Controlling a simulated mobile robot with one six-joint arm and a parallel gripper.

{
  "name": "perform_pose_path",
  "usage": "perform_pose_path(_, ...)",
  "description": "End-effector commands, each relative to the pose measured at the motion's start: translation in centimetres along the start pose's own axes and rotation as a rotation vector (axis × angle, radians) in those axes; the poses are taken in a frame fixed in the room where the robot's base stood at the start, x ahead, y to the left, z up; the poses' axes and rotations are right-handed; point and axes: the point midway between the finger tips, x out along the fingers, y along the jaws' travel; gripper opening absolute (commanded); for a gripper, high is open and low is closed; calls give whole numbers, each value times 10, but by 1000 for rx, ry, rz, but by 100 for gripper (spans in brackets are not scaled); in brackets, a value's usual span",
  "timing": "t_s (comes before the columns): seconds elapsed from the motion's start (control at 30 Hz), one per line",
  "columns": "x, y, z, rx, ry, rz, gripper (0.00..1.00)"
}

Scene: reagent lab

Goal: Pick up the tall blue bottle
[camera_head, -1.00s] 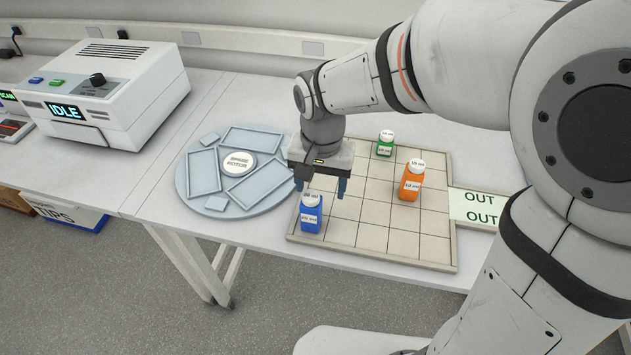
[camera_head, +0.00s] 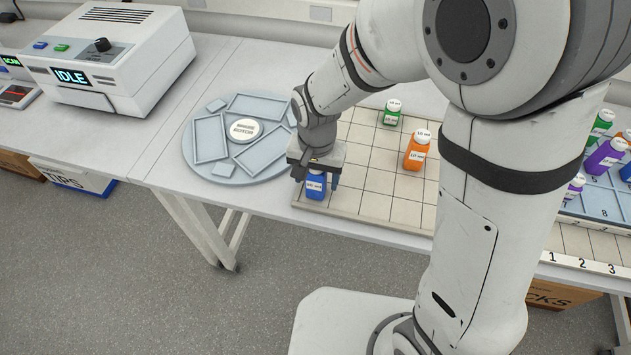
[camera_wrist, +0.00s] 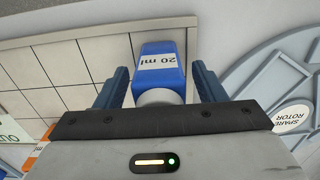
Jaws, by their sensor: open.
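The blue bottle (camera_head: 315,188) stands upright at the front left corner of the gridded board (camera_head: 345,205). Its top is hidden by my gripper (camera_head: 316,180) in the head view. In the wrist view the blue bottle (camera_wrist: 160,68) has a white label reading 20 ml and a white cap. It sits between the two blue fingers of my gripper (camera_wrist: 160,88). The fingers are open, one on each side, with a visible gap between them and the bottle.
An orange bottle (camera_head: 416,152) and a green bottle (camera_head: 391,113) stand on the same board. A round rotor plate (camera_head: 188,150) lies left of the board. A rack (camera_head: 590,200) with purple and green bottles is at the right. A white machine (camera_head: 110,60) stands at the back left.

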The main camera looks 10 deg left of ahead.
Motion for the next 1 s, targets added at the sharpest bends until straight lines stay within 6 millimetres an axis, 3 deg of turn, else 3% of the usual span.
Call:
perform_pose_path(0.6, 0, 0, 0, -2, 0, 0, 15)
perform_pose_path(0.87, -3, -1, 0, -2, 1, -1, 15)
perform_pose_path(1.0, -19, -1, 0, -2, 3, -3, 15)
